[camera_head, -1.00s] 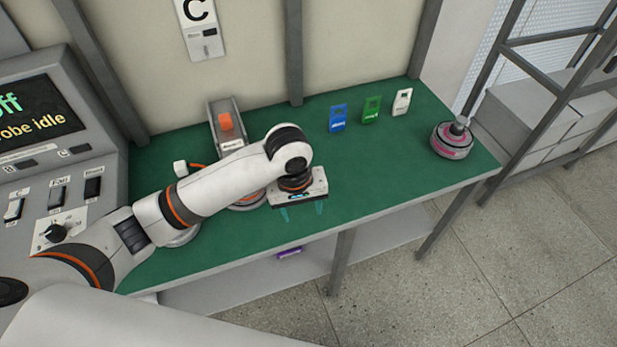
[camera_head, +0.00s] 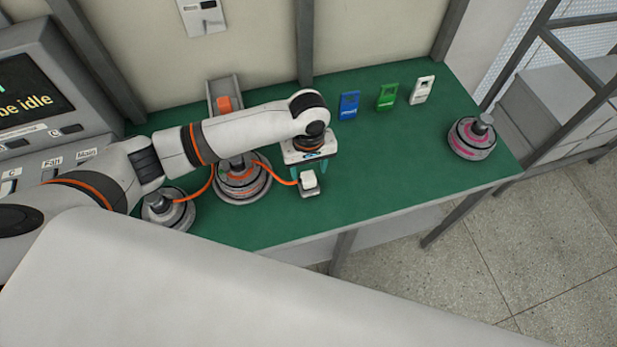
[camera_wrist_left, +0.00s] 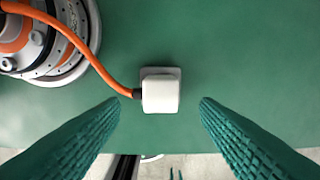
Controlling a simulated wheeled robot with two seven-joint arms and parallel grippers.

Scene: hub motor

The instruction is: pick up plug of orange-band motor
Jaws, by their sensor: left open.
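The orange-band motor (camera_head: 243,190) is a round grey and white unit on the green bench. Its orange cable runs right to a white plug (camera_head: 309,181), which sits near the bench's front edge. In the left wrist view the white plug (camera_wrist_left: 160,95) is at the centre, on a small grey base, with the cable entering from its left. My left gripper (camera_head: 311,172) is open above the plug. In the wrist view its teal fingers (camera_wrist_left: 160,110) are spread on either side, apart from the plug. My right gripper is not in view.
Another motor (camera_head: 168,210) with an orange cable stands at left, partly hidden by my arm. A pink-band motor (camera_head: 473,138) stands at the right end. Blue (camera_head: 349,105), green (camera_head: 387,96) and white (camera_head: 422,90) tags stand at the back. The bench right of the plug is clear.

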